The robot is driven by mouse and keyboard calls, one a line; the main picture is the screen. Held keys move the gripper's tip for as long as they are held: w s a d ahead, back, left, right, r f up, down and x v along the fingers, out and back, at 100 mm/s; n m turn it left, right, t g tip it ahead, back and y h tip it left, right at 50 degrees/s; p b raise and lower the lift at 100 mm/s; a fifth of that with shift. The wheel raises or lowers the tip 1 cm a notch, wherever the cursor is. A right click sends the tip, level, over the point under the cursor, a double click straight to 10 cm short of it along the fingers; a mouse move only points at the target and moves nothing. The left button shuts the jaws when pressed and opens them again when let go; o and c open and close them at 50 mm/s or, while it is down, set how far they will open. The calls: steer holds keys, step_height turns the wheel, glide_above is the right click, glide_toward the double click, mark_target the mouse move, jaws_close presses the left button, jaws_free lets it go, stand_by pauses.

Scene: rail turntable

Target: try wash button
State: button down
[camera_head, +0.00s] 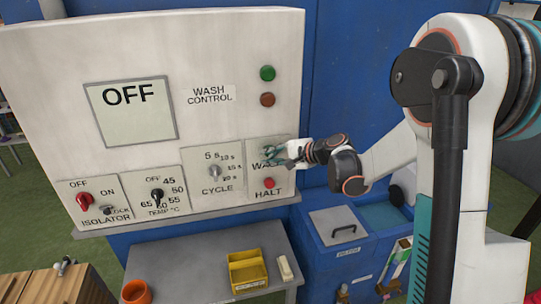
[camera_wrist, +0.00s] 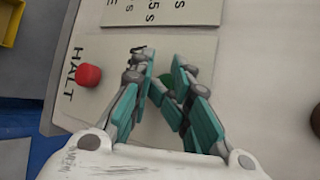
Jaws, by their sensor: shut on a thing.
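The pale wash control panel (camera_head: 200,60) fills the left and middle of the head view. Its display (camera_head: 130,112) reads OFF. My gripper (camera_head: 282,157) is at the WASH plate on the lower right of the panel, covering part of the lettering. In the wrist view, my gripper's teal fingers (camera_wrist: 160,75) reach to the plate. The green wash button (camera_wrist: 205,80) shows partly, mostly hidden by the right finger. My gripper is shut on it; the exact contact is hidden. The red HALT button (camera_head: 268,183) is just below; it also shows in the wrist view (camera_wrist: 88,75).
The cycle knob (camera_head: 214,171), temperature knob (camera_head: 156,195) and red isolator knob (camera_head: 84,200) lie to the left. Green and red lamps (camera_head: 267,73) are above. A grey table (camera_head: 205,262) below holds a yellow bin (camera_head: 247,270). A blue tank (camera_head: 345,245) stands at right.

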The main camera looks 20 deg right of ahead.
steer(key=shift+s, duration=2.7)
steer(key=shift+a+b, duration=0.1)
steer(key=shift+b, duration=0.2)
